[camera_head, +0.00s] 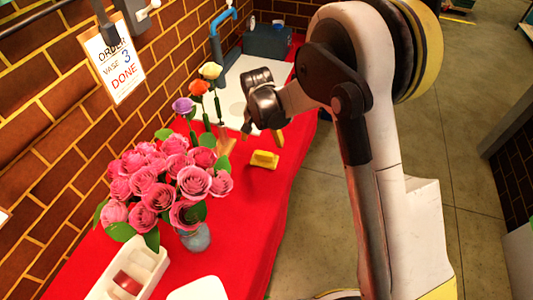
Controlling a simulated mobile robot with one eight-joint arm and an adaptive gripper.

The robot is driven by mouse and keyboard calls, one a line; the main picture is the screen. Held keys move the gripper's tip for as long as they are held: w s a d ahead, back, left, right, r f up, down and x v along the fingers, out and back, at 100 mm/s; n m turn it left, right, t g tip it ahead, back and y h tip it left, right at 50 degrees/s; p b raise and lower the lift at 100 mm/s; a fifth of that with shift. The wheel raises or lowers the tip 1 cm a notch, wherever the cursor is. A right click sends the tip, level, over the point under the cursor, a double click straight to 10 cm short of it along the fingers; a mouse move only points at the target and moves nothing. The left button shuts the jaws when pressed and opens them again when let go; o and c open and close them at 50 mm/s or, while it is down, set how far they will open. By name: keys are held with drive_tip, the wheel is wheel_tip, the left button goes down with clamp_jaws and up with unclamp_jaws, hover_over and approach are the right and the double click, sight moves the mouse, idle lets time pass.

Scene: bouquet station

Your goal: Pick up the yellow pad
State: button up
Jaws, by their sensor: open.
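The yellow pad (265,159) is a small yellow block lying on the red tabletop, near the table's right edge. My gripper (262,132) is above and slightly behind the pad, pointing down. It is open and nothing shows between its fingers. The fingers are small and dark here, and the upper part of my arm hides some of the area to the right. The pad appears apart from the gripper and fully visible.
A vase (196,238) with many pink roses (165,185) stands front left of the pad. Single orange (199,88), purple (183,105) and pale yellow (210,70) flowers stand behind. A white tray (152,258) is in front. A brick wall (60,130) borders the left. Bare red cloth (262,205) lies in front of the pad.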

sight(264, 153)
drive_tip(key=f+b, duration=0.1)
drive_tip(key=f, duration=0.2)
drive_tip(key=f+b, duration=0.1)
drive_tip(key=f, duration=0.2)
drive_tip(key=w+f+b, duration=0.1)
drive_tip(key=f, duration=0.2)
drive_tip(key=shift+d+f+b, duration=0.25)
drive_tip(key=shift+d+b, duration=0.05)
drive_tip(key=shift+b, duration=0.1)
drive_tip(key=shift+r, duration=0.1)
drive_tip(key=shift+c, duration=0.6)
drive_tip(key=c, duration=1.2)
